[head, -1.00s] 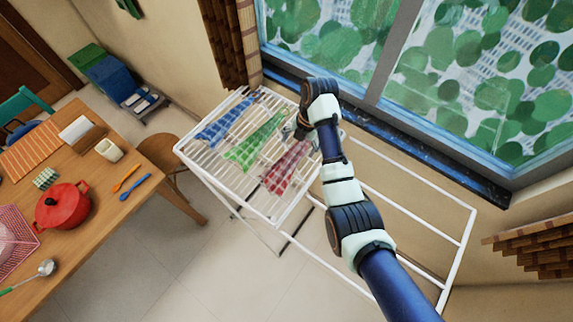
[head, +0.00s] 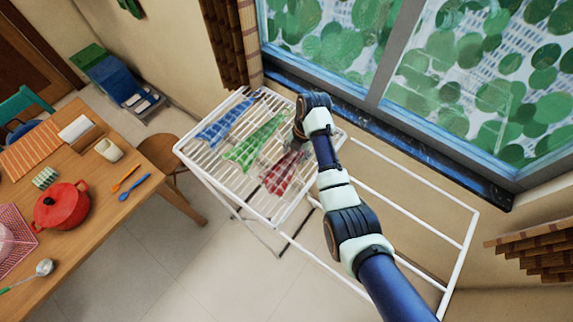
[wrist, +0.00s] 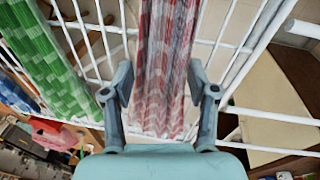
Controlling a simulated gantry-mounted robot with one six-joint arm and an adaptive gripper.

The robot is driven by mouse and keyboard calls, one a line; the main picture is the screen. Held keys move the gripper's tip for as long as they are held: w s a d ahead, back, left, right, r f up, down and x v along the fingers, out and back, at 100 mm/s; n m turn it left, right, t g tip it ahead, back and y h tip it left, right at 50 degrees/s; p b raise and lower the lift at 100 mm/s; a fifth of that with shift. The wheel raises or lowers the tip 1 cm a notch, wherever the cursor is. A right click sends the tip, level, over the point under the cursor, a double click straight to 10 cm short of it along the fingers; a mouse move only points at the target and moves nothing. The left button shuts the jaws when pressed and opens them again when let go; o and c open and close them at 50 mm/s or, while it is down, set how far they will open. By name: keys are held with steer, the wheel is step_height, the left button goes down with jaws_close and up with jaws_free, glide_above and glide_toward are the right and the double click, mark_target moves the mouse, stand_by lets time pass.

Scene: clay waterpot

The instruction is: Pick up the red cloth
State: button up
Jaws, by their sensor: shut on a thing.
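The red checked cloth (head: 283,173) hangs over the white drying rack (head: 236,193), at the right end of its slatted top. My gripper (head: 298,134) is at the cloth's upper end, partly hidden by my wrist in the head view. In the wrist view the red cloth (wrist: 163,60) runs between the two fingers of my gripper (wrist: 160,88), which is shut on it. The cloth still lies along the bars, and I cannot tell whether any of it is raised.
A green cloth (head: 254,145) and a blue cloth (head: 225,125) lie on the rack left of the red one. The window sill (head: 400,144) is close behind my arm. A wooden table (head: 100,192) with a red pot (head: 62,207) stands at left.

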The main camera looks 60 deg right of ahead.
steer(key=shift+c, duration=1)
step_height(320, 180, up, 13)
steer(key=p, duration=0.3)
step_height(320, 180, up, 7)
steer(key=p, duration=0.8)
glide_above(295, 154)
